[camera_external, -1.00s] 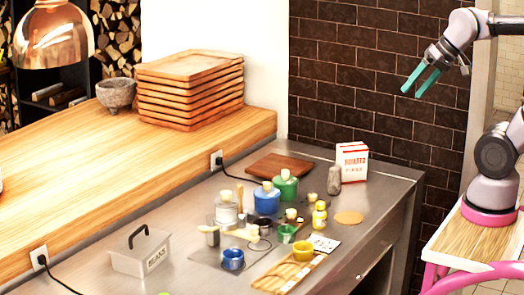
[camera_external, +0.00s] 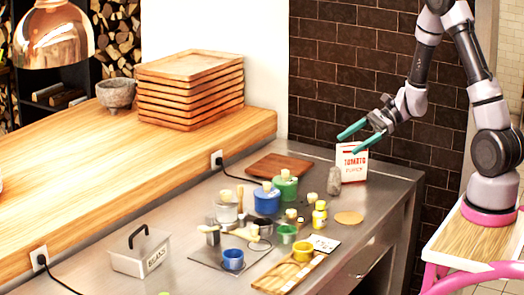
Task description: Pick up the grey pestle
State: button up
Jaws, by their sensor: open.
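The grey pestle (camera_external: 334,181) stands upright on the steel counter, just left of the white and red tomato box (camera_external: 352,163). My gripper (camera_external: 352,139) has teal fingers spread apart with nothing between them. It is in the air above the pestle and the box, pointing left and slightly down. In the picture the lower finger overlaps the top of the box; I cannot tell whether they touch.
A brown wooden board (camera_external: 279,166), a green pot (camera_external: 285,187), a blue pot (camera_external: 267,200) and a yellow bottle (camera_external: 319,214) stand near the pestle. A round cork mat (camera_external: 349,218) lies in front. The dark brick wall (camera_external: 340,80) rises behind.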

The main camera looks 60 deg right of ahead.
aim_at(334, 181)
jog(key=d+f+m+t+h, duration=0.1)
jog(key=d+f+m, duration=0.1)
jog(key=d+f, duration=0.1)
jog(key=w+d+f+m+t+h, duration=0.1)
jog(key=d+f+m, duration=0.1)
jog(key=d+f, duration=0.1)
jog(key=w+d+f+m+t+h, duration=0.1)
jog(key=d+f+m, duration=0.2)
jog(key=f, duration=0.2)
jog(key=shift+w+d+f+t, duration=0.1)
jog(key=shift+w+f+t, duration=0.15)
jog(key=shift+t, duration=0.15)
jog(key=x, duration=0.4)
jog(key=shift+w+f, duration=0.2)
jog(key=shift+w, duration=0.05)
jog(key=shift+x, duration=3.05)
jog(key=shift+w, duration=0.1)
grip_shut()
